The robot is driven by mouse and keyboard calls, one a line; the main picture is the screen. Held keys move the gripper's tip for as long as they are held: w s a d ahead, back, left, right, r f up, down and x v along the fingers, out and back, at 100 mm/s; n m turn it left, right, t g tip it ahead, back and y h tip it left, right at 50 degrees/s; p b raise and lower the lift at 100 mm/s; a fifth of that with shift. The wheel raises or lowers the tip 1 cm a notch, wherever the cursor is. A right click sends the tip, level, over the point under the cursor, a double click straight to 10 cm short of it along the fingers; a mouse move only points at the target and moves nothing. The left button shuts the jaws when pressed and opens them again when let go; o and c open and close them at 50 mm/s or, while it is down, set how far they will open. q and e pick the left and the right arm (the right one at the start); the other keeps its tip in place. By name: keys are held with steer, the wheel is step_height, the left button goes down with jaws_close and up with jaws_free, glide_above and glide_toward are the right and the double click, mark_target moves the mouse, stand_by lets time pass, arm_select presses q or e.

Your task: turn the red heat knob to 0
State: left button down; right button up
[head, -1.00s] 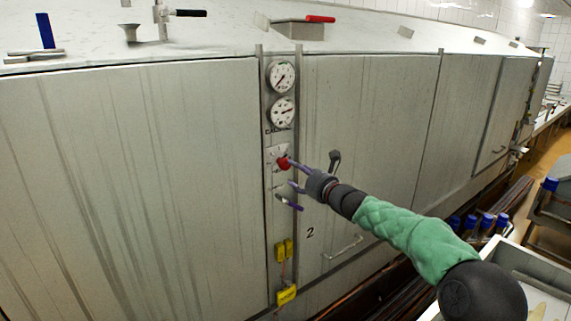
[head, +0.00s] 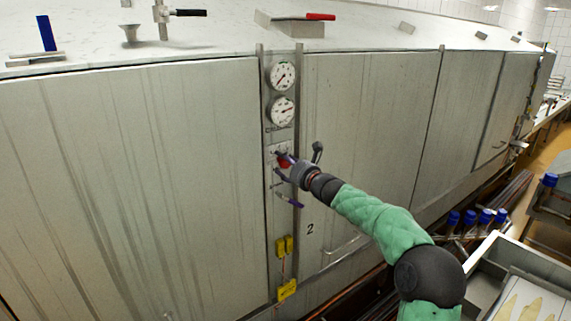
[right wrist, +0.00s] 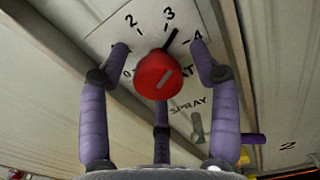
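The red heat knob (right wrist: 158,75) sits on a pale dial plate (right wrist: 105,40) with printed numbers. Its black pointer line stands between 3 and 4. In the head view the knob (head: 285,162) is on the narrow control strip, partly covered by my fingers. My right gripper (head: 281,165) is at the strip, its purple fingers spread around the knob. In the right wrist view two fingers stand left and right of the knob with gaps, and a third is below it. The gripper looks open. My left gripper is not in view.
Two round gauges (head: 283,76) are above the knob. A spray lever (right wrist: 197,128) and a purple-tipped handle (head: 290,200) are just below it. Yellow tags (head: 285,246) hang lower. A dark door handle (head: 318,151) is close on the right. The left panel (head: 140,180) is flat and clear.

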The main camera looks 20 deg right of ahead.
steer(key=c, duration=0.9)
steer(key=shift+f, duration=0.2)
steer(key=shift+c, duration=0.2)
